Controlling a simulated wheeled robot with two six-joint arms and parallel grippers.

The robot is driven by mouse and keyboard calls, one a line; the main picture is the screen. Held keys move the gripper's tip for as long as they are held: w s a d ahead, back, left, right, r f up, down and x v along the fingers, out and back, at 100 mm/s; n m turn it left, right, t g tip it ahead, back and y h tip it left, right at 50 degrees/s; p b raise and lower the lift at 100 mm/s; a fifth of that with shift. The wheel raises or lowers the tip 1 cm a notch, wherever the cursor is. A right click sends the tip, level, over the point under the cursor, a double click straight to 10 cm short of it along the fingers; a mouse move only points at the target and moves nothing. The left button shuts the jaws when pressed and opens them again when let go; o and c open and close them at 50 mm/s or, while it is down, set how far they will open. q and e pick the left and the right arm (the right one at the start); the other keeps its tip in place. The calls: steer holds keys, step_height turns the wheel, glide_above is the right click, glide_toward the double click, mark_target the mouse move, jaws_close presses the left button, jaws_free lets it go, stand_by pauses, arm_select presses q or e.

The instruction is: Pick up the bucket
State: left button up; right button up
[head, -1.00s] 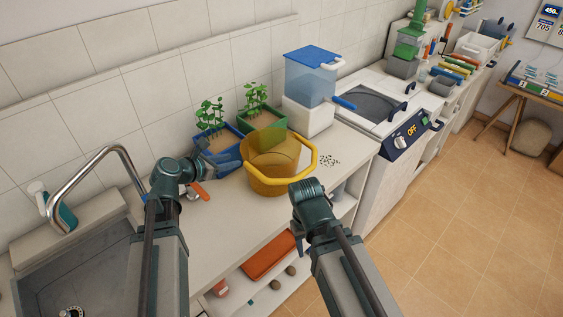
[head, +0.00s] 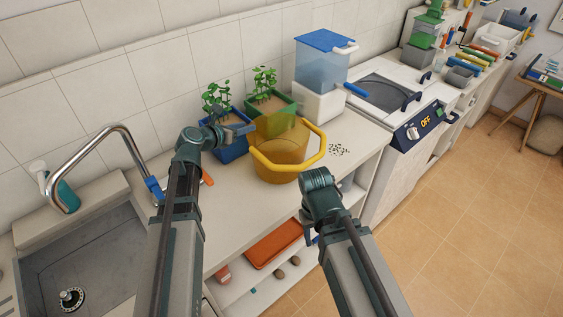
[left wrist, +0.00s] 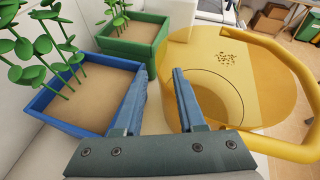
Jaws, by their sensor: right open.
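The yellow see-through bucket (head: 281,168) stands upright on the counter, with a thick yellow handle toward its right side. It fills the right of the left wrist view (left wrist: 258,140). My left gripper (head: 243,130) is at the bucket's left side, over the blue planter. In the left wrist view the jaws (left wrist: 160,72) are apart with nothing held between them. The right finger overlaps the bucket's left edge in the picture; I cannot tell if they touch. My right gripper (head: 309,236) hangs in front of the counter, right of and below the bucket, its fingers partly hidden by its arm.
A blue planter (head: 233,150) and a green planter (head: 287,101) stand close by the bucket. A blue-lidded dispenser (head: 322,70) is behind it. Dark specks (head: 339,150) lie to its right. A sink (head: 85,262) is at left. The counter front (head: 225,218) is clear.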

mark_target(260, 122)
arm_select(q)
steer(key=shift+b+x, duration=1.1)
steer(key=shift+x, duration=1.8)
steer(key=shift+s, duration=0.1)
jaws_close()
steer(key=shift+s, duration=0.1)
